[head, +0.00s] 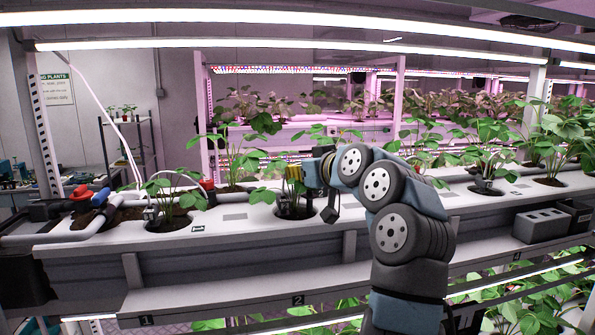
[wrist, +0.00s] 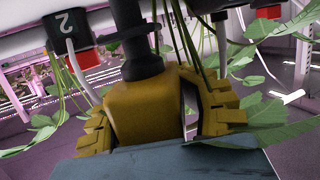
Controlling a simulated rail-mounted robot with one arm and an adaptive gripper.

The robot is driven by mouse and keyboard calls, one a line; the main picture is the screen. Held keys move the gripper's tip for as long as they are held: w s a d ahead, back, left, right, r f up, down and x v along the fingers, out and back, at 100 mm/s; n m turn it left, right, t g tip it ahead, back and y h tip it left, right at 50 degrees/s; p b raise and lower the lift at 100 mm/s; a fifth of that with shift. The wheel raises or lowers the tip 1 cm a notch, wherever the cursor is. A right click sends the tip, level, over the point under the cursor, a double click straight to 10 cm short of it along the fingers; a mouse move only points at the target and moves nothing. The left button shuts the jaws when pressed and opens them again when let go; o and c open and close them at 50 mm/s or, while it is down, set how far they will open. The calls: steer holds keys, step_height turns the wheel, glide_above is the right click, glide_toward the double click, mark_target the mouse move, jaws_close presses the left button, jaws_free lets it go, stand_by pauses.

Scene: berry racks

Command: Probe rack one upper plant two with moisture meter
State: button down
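My gripper (head: 306,173) is at the plant (head: 266,190) in the front-row hole above the shelf label 2 in the head view. In the wrist view my gripper (wrist: 160,125) has its ridged yellow fingers on both sides of a yellow block-like body, which looks like the moisture meter (wrist: 145,105), and appears shut on it. A dark shaft runs from the meter toward the rack, among green stems. A dark tag marked P-2 (head: 287,208) stands in the plant's hole. The shaft's tip is out of sight, so I cannot tell whether it is in soil.
A black part marked 2 (wrist: 68,30), with red beside it and a white tube, is close by in the wrist view. Leaves (wrist: 255,120) crowd the gripper's right side. Grey boxes (head: 541,224) stand on the ledge at right. Light bars (head: 300,47) cross overhead.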

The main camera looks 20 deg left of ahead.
mark_target(297, 184)
steer(key=shift+f+b, duration=0.8)
steer(key=shift+f, duration=0.8)
steer(key=c, duration=0.6)
jaws_free()
steer(key=shift+r+p, duration=0.7)
steer(key=shift+r, duration=2.25)
